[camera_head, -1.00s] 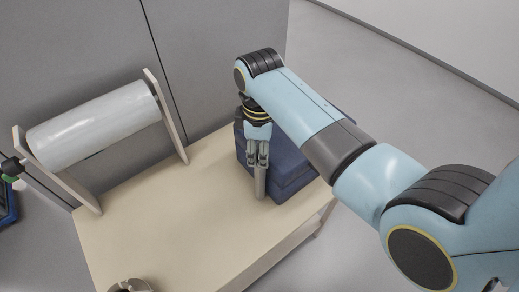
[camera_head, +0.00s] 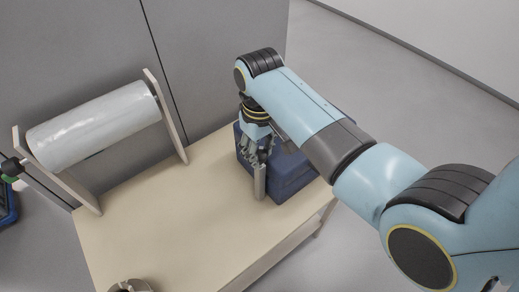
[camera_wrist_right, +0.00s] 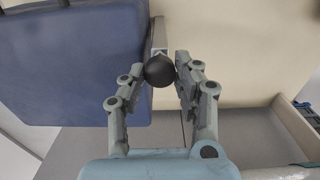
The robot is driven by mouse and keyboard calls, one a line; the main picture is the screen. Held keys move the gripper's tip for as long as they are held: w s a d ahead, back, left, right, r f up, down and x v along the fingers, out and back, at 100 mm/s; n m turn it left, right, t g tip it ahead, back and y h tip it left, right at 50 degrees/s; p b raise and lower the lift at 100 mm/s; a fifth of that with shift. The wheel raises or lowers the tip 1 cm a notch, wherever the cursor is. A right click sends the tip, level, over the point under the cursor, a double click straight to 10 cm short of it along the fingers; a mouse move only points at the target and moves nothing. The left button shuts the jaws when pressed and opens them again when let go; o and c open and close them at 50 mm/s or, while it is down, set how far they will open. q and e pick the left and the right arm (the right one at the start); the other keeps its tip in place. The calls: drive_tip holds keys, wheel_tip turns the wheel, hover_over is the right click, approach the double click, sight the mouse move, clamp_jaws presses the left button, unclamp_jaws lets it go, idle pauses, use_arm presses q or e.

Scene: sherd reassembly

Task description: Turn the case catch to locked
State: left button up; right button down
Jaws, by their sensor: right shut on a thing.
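The dark blue case (camera_head: 290,172) stands at the far right corner of the table, partly hidden by my right arm. It also fills the upper left of the right wrist view (camera_wrist_right: 70,65). A grey upright post (camera_head: 260,183) stands at the case's near side. My right gripper (camera_head: 262,152) points down beside the case, above the post. In the right wrist view, a round black knob (camera_wrist_right: 159,71) sits between the fingertips, and the gripper is shut on it. A pale pointed plate (camera_wrist_right: 159,48) shows behind the knob. I cannot read the catch's setting. My left gripper is not in view.
A white roll (camera_head: 95,123) hangs in a wooden stand on the table's left. A brownish-grey round object (camera_head: 128,286) is at the bottom edge. The middle of the wooden table (camera_head: 180,215) is clear. Grey panels stand behind.

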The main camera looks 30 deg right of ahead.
sight(260, 153)
drive_tip(key=m, duration=0.4)
drive_tip(key=shift+m, duration=0.3)
drive_tip(key=m, duration=0.4)
drive_tip(key=shift+m, duration=0.3)
drive_tip(key=c, duration=1)
unclamp_jaws()
drive_tip(key=shift+o, duration=0.2)
wheel_tip(260, 153, up, 12)
